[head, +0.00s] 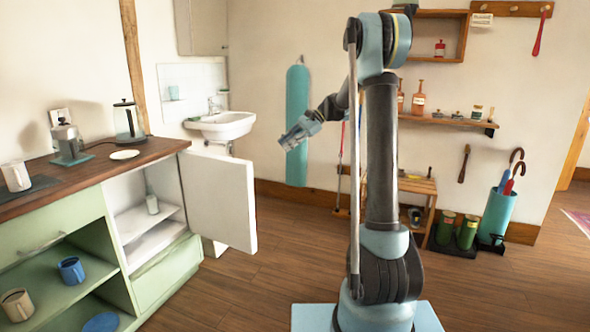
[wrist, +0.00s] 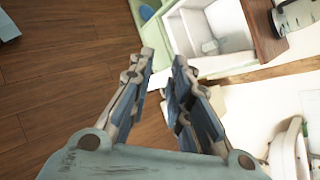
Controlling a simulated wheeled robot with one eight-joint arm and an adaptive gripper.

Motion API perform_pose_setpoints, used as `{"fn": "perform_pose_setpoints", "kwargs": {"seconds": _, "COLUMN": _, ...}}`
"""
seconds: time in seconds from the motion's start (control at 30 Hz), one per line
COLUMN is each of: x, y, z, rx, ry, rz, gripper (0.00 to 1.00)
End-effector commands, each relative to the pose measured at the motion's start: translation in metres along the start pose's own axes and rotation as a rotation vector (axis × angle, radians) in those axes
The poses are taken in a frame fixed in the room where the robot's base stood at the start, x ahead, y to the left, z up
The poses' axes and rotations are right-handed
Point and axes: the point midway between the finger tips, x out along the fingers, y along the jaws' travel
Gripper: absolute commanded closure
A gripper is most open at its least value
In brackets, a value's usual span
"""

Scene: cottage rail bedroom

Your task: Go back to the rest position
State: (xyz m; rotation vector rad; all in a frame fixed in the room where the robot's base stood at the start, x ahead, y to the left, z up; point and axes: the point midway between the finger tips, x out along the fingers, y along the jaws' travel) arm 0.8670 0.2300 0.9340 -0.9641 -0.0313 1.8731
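My gripper (head: 290,138) is raised in the air in front of the back wall, left of my arm's column, and points left and down. In the wrist view my gripper (wrist: 164,58) has its two fingers apart with a gap between the tips, and nothing is between them. My arm is bent, with the forearm reaching left from the upright link. The gripper touches nothing that I can see.
The white cabinet door (head: 222,197) stands open into the room, with a bottle (head: 152,202) on the shelf inside. A counter (head: 90,170) is at left, a sink (head: 222,125) behind. A wall shelf (head: 450,122) and umbrella stand (head: 497,213) are at right. Floor around my base is clear.

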Motion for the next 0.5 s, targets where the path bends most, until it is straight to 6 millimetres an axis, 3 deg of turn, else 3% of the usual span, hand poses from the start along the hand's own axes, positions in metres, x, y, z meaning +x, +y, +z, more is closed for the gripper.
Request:
{"fn": "perform_pose_setpoints", "kwargs": {"seconds": 0.2, "x": -0.012, "y": 0.049, "z": 0.032, "rx": -0.086, "ry": 0.106, "rz": 0.034, "gripper": 0.82}}
{"fn": "perform_pose_setpoints", "kwargs": {"seconds": 0.5, "x": -0.023, "y": 0.122, "z": 0.065, "rx": -0.211, "ry": 0.247, "rz": 0.099, "gripper": 0.82}}
